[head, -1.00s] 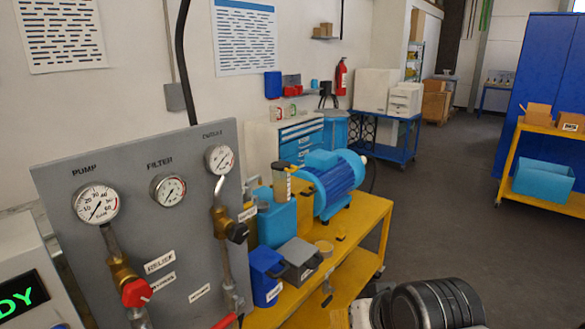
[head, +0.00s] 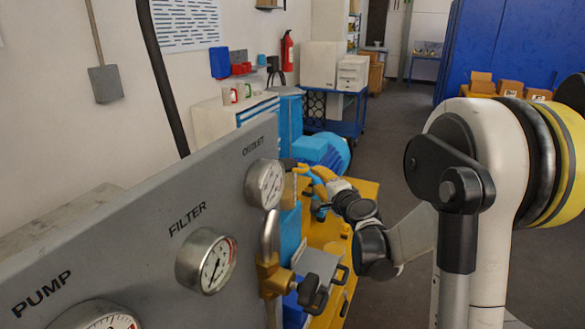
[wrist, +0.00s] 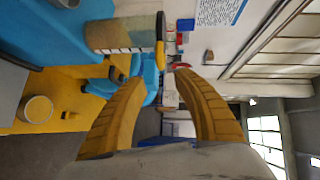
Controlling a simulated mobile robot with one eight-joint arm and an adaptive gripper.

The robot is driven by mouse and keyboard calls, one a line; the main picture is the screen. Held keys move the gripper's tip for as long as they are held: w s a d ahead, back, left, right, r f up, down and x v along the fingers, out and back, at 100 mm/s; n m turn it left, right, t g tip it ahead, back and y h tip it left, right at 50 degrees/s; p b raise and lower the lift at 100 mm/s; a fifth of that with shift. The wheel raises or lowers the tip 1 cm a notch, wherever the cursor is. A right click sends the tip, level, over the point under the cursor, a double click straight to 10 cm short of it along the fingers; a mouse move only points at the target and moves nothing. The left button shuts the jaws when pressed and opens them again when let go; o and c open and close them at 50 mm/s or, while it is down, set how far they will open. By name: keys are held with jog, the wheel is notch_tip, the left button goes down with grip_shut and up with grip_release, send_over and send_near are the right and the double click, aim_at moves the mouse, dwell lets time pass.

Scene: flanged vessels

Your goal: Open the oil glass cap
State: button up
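The oil glass (wrist: 122,34) lies sideways in the wrist view, a clear cylinder with tan oil and marks on it. Its cap (wrist: 160,48) is at its right end, with a dark part and a yellow part. My gripper (wrist: 166,80) has two yellow curved fingers, apart, with nothing between them. The cap is just above the fingertips in that picture, outside the gap. In the head view my gripper (head: 318,178) is beside the oil glass (head: 289,190), which is partly hidden by the outlet gauge. I cannot tell whether a finger touches the cap.
The grey gauge panel (head: 130,225) with its outlet valve (head: 310,292) stands close at the left. A blue motor (head: 324,150) sits behind my gripper on the yellow bench (head: 368,190). A small round tan container (wrist: 37,109) is on the bench. Floor is clear beyond.

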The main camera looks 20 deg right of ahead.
aim_at(307, 170)
jog(key=w+b, duration=0.1)
jog(key=w, duration=0.2)
jog(key=w+f, duration=0.1)
jog(key=w, duration=0.2)
jog(key=w+b, duration=0.1)
jog(key=w, duration=0.2)
jog(key=shift+w+d+f+b, duration=0.1)
jog(key=shift+w+f+b, duration=0.05)
jog(key=shift+w+b, duration=0.2)
grip_shut()
